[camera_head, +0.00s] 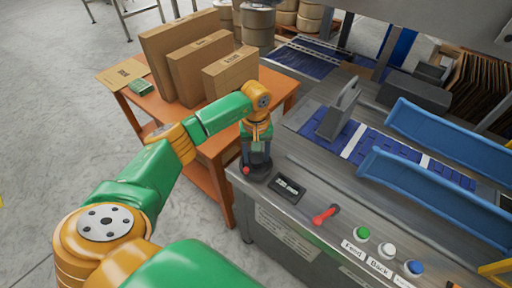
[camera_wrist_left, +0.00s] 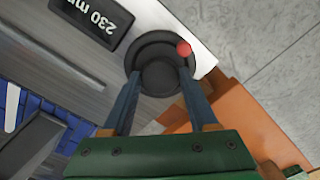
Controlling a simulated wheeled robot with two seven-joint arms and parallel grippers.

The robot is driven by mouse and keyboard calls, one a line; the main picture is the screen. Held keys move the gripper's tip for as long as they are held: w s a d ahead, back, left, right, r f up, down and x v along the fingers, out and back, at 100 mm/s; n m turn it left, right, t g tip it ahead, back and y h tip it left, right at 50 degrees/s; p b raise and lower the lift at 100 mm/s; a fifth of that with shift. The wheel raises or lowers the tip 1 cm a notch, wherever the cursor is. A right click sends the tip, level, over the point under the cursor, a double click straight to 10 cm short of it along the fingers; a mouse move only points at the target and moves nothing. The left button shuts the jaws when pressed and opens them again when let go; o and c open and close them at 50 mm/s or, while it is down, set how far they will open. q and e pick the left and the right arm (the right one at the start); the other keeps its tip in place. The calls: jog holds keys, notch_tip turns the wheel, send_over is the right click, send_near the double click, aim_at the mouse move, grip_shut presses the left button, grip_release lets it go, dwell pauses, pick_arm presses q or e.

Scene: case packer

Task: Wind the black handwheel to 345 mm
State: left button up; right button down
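The black handwheel (camera_head: 262,176) lies flat on the machine's near left corner, with a red knob (camera_head: 246,170) on its rim. It also shows in the left wrist view (camera_wrist_left: 150,42), with the knob at its upper right. My left gripper (camera_head: 257,163) points down over the wheel. In the wrist view its two fingers (camera_wrist_left: 160,74) are spread apart, one on each side of the dark hub; I cannot tell whether they touch it. The dark readout (camera_wrist_left: 92,20) beside the wheel shows 230 mm, upside down. It also shows in the head view (camera_head: 288,188). My right gripper is out of view.
A red lever (camera_head: 324,215) and green, white and blue buttons (camera_head: 388,250) sit along the front panel. Blue guide rails (camera_head: 435,190) and a grey upright plate (camera_head: 340,110) stand on the deck. An orange table (camera_head: 275,82) with cardboard boxes (camera_head: 200,68) stands left of the machine.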

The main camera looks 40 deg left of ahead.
pick_arm(q)
jog(key=c, duration=0.4)
jog(key=shift+c, duration=0.2)
